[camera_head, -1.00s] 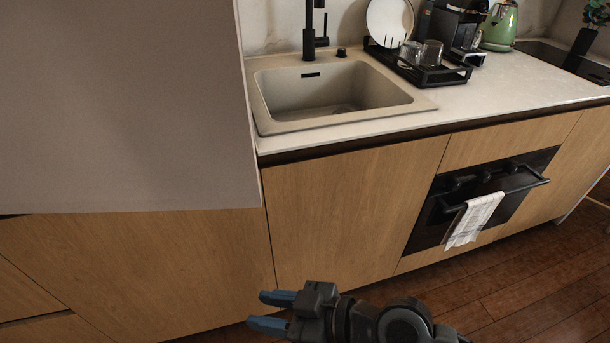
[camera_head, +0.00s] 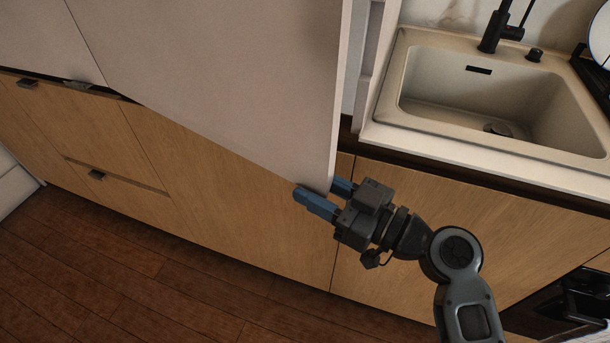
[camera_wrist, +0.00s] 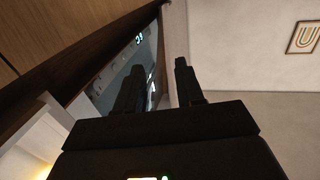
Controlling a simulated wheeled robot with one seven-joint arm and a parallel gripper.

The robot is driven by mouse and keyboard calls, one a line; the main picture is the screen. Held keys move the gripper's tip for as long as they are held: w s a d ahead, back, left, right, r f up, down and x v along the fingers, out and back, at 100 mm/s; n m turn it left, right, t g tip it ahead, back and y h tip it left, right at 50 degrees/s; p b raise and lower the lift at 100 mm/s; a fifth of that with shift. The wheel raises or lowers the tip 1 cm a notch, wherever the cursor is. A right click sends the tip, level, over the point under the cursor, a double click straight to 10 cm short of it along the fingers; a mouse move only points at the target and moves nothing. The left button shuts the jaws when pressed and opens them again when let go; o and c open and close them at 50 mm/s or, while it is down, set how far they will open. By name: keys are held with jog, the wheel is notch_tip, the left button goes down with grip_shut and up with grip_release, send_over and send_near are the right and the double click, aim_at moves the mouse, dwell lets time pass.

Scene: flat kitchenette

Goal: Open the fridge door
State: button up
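The fridge door (camera_head: 215,75) is the large pale grey panel in the head view. It stands ajar, with its free edge (camera_head: 345,90) swung out in front of the cabinets. My gripper (camera_head: 328,195) is at the door's lower free corner. Its two blue fingers are apart, one in front of the corner and one beside or behind the edge; I cannot tell whether they touch it. In the wrist view my gripper (camera_wrist: 158,80) also shows its two dark fingers apart. No handle shows on the door.
The sink (camera_head: 470,95) and counter (camera_head: 480,155) lie right of the door. Wooden cabinets (camera_head: 230,205) run below. The wooden floor (camera_head: 150,280) in front is clear. The wrist view shows a glossy dark panel with lit marks (camera_wrist: 139,38) and a wall picture (camera_wrist: 303,37).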

aim_at(300, 182)
jog(key=shift+x, duration=1.6)
jog(key=shift+s, duration=0.1)
grip_shut()
